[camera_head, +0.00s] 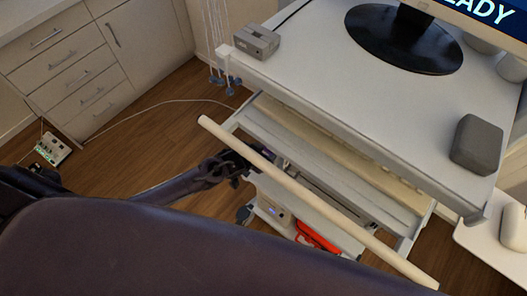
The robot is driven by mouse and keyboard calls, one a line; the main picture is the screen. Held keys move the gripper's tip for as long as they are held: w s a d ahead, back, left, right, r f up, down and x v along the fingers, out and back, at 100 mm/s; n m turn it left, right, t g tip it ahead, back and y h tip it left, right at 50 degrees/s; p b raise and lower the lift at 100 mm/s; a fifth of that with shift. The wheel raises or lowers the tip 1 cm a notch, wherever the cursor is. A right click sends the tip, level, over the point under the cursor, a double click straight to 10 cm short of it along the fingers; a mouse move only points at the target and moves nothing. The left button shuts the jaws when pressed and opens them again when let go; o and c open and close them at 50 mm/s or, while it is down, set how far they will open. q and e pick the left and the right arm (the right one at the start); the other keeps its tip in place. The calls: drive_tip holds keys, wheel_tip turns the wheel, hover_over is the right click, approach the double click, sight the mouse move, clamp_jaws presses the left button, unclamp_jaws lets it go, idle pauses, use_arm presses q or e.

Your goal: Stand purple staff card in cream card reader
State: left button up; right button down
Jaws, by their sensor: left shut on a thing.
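My left gripper (249,156) is at the long cream bar (320,212) along the front of the cart, with dark finger parts on both sides of it. It appears shut on this bar. The bar fronts a pulled-out drawer (300,160) under the cart top. A tiny purple patch shows just behind the bar by the fingertips; I cannot tell whether it is the purple staff card. A small cream box (274,214) with a lit spot sits low in the cart; I cannot tell whether it is the card reader. My right gripper is not in view.
A grey slotted device (257,40), a dark monitor base (403,38) and a grey block (477,145) stand on the white cart top (335,75). A red item (317,237) lies low in the cart.

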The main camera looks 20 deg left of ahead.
use_arm(q)
drive_tip(key=shift+f, duration=0.2)
drive_tip(key=o, duration=0.8)
drive_tip(key=shift+c, duration=0.2)
drive_tip(key=v, duration=0.8)
drive_tip(key=shift+w+f, duration=0.1)
drive_tip(key=shift+f, duration=0.05)
